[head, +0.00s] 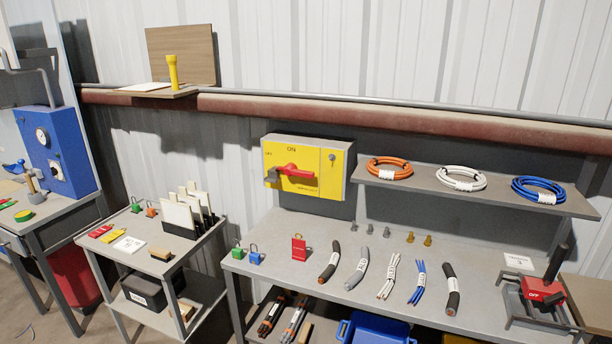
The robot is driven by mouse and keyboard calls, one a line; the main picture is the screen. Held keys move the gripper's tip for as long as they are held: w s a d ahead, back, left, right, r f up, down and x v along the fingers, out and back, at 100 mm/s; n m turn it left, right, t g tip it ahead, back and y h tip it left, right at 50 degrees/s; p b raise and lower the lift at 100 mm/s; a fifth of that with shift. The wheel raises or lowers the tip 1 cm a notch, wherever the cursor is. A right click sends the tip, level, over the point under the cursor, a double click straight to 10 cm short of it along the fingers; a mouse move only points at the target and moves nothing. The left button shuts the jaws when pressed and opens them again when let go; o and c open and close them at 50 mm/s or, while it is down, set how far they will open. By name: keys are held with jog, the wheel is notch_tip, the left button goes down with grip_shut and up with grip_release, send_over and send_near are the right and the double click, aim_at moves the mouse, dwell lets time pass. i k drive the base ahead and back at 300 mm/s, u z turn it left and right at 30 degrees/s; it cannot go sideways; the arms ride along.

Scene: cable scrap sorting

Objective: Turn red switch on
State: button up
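A yellow switch box (333,172) is mounted on the wall above the back of the workbench. Its red rotary handle (296,171) lies roughly level, with its left end toward a small label that seems to read OFF. The word ON is printed above the handle. A small grey item (271,176) sits at the handle's left end; I cannot tell whether it is a padlock. A red block (543,291) marked OFF, with a black lever beside it, stands at the bench's right end. My gripper is not in view.
A shelf (500,190) with cable coils is right of the box. A cart (160,240) stands left. The bench below the box is partly clear.

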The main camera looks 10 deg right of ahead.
aim_at(289, 170)
jog(key=u, duration=0.1)
jog(key=i, duration=0.95)
jog(key=z, duration=0.1)
